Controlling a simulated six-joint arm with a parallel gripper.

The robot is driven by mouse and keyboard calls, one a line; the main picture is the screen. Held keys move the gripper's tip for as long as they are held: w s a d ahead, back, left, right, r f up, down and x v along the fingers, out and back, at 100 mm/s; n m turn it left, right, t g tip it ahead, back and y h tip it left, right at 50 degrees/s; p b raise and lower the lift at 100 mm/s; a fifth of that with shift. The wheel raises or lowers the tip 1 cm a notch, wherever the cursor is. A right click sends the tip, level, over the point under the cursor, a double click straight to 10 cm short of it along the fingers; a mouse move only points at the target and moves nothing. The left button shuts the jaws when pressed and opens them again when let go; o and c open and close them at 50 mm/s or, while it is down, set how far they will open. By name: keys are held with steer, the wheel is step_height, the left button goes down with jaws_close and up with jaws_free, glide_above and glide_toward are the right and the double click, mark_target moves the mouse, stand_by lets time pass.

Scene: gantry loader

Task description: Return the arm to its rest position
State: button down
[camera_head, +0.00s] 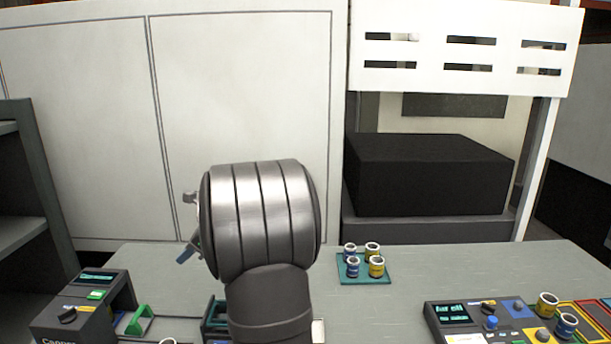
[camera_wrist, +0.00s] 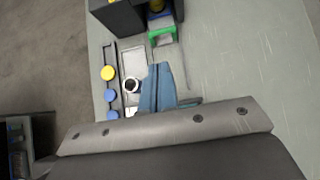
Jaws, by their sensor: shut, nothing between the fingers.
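My arm stands upright in the middle of the head view, its rounded grey link hiding part of the table behind it. Only a bit of my gripper (camera_head: 186,256) shows at the left of that link, with a blue fingertip. In the wrist view, the blue fingers of my gripper (camera_wrist: 158,68) are together and empty. They are over the table near a green handle, and I cannot tell how high above it.
A teal tray (camera_head: 350,280) holds several blue and yellow cans. The capper machine (camera_head: 75,318), with a green handle (camera_head: 139,320), is at left. A control console (camera_head: 480,330) with cans is at right. A black box (camera_head: 430,175) stands behind. The table right of my arm has bare room.

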steer(key=x, duration=1)
steer(key=v, duration=0.9)
steer(key=shift+d+r, duration=0.25)
steer(key=shift+d, duration=0.05)
